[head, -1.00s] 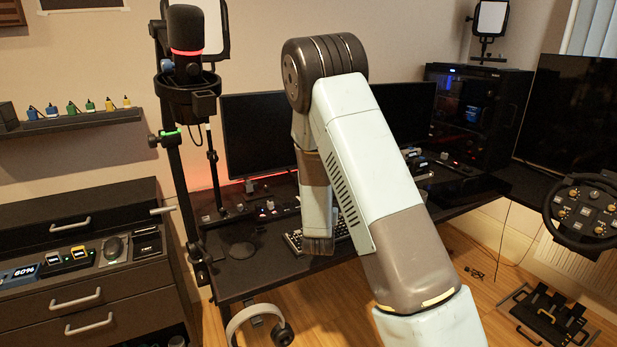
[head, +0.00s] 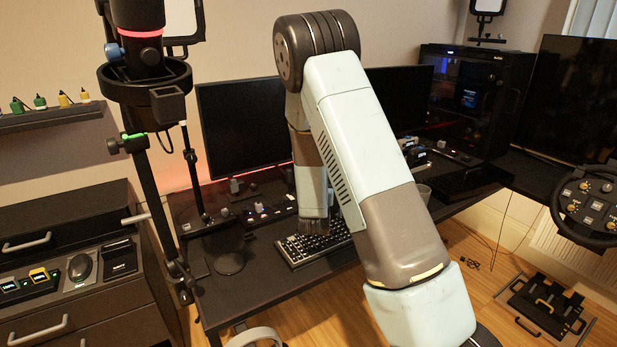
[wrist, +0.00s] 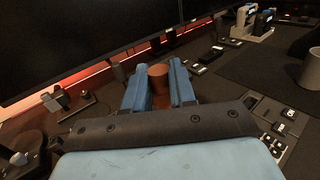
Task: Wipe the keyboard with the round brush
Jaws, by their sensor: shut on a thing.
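My gripper (wrist: 160,88) shows in the wrist view with its two blue fingers shut on a brown, rounded piece, which I take to be the handle of the round brush (wrist: 159,73). The brush's lower end is hidden. In the head view my arm hangs down over the desk, and its lower end covers part of the keyboard; I cannot make out the fingers there.
The black desk (head: 255,290) carries monitors (head: 240,130) at the back and a round dark pad (head: 229,263) left of the keyboard. A microphone on a stand (head: 138,60) rises at the left. A grey cup (wrist: 311,70) stands at the right in the wrist view.

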